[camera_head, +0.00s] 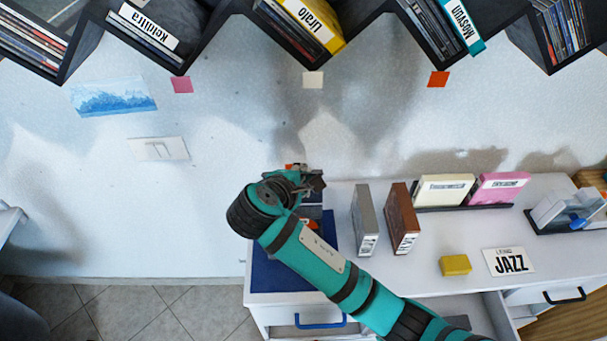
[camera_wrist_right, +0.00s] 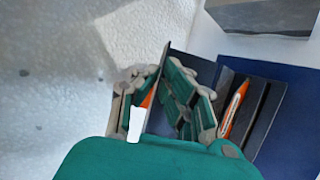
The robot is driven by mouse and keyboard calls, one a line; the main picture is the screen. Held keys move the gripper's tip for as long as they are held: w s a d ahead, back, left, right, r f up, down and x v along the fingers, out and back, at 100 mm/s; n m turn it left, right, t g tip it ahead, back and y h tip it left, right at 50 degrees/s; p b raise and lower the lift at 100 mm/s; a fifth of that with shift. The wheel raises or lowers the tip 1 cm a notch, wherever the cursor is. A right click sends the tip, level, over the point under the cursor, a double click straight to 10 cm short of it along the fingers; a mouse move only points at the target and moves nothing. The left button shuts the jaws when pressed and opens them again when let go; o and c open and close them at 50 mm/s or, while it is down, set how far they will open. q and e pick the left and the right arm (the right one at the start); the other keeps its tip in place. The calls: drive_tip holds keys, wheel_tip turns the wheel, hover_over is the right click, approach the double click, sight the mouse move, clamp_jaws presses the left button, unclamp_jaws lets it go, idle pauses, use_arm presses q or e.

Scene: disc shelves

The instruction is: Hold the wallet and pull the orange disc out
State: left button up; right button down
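The dark wallet stands on the blue mat (camera_head: 265,265), mostly hidden behind my right arm in the head view. In the right wrist view its dark panels (camera_wrist_right: 268,118) stand upright, with an orange edge (camera_wrist_right: 236,108) with a pale stripe between them, likely the orange disc. My right gripper (camera_head: 312,180) is at the wallet; in the wrist view its two fingers (camera_wrist_right: 163,82) stand on either side of a dark panel and another orange strip (camera_wrist_right: 149,95). I cannot tell whether they press on it. My left gripper is not in view.
A grey case (camera_head: 364,220) and a brown case (camera_head: 403,218) stand right of the mat. A yellow block (camera_head: 455,265) and a JAZZ card (camera_head: 509,261) lie farther right. Dark zigzag shelves (camera_head: 215,30) hang above.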

drive_tip(key=c, duration=2)
unclamp_jaws()
drive_tip(key=o, duration=0.6)
